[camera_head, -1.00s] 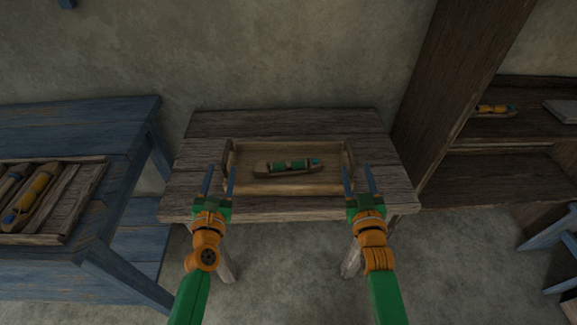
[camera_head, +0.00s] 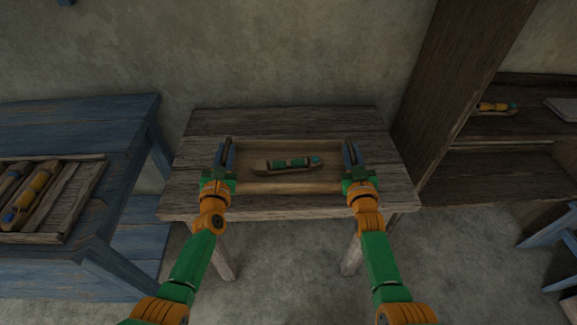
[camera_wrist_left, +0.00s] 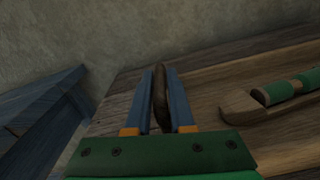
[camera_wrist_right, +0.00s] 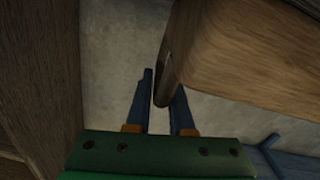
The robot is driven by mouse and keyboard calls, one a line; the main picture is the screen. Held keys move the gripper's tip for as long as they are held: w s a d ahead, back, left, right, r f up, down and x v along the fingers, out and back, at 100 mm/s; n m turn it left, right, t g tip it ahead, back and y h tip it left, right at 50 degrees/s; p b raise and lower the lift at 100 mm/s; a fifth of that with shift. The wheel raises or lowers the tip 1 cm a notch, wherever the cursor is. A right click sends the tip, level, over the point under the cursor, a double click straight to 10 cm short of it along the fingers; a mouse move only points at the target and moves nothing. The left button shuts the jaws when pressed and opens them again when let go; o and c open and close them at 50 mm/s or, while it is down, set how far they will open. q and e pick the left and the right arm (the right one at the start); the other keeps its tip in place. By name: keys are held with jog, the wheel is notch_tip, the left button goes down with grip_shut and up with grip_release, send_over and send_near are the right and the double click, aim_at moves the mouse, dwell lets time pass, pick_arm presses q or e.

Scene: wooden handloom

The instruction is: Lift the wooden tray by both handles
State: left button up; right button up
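The wooden tray (camera_head: 290,188) sits on the wooden table, with a green-banded wooden shuttle (camera_head: 290,163) lying in it. The shuttle also shows in the left wrist view (camera_wrist_left: 245,108). My left gripper (camera_head: 226,152) is at the tray's left handle (camera_wrist_left: 160,95), with one finger close against each side of it. My right gripper (camera_head: 350,152) is at the right handle (camera_wrist_right: 166,82), which stands between its fingers. Both grippers look shut on the handles, though thin gaps are hard to judge. In the head view the fingers hide most of both handles.
The wooden table (camera_head: 290,122) has bare boards behind the tray. A blue table (camera_head: 90,122) with a tray of shuttles (camera_head: 85,200) stands at the left. A dark shelf (camera_head: 515,175) stands close at the right, with another shuttle (camera_head: 495,107) on it.

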pick_arm(q)
grip_shut()
pick_arm(e)
grip_shut()
pick_arm(q)
jog(key=shift+a, duration=0.2)
pick_arm(e)
jog(key=shift+d, duration=0.15)
dwell(0.4)
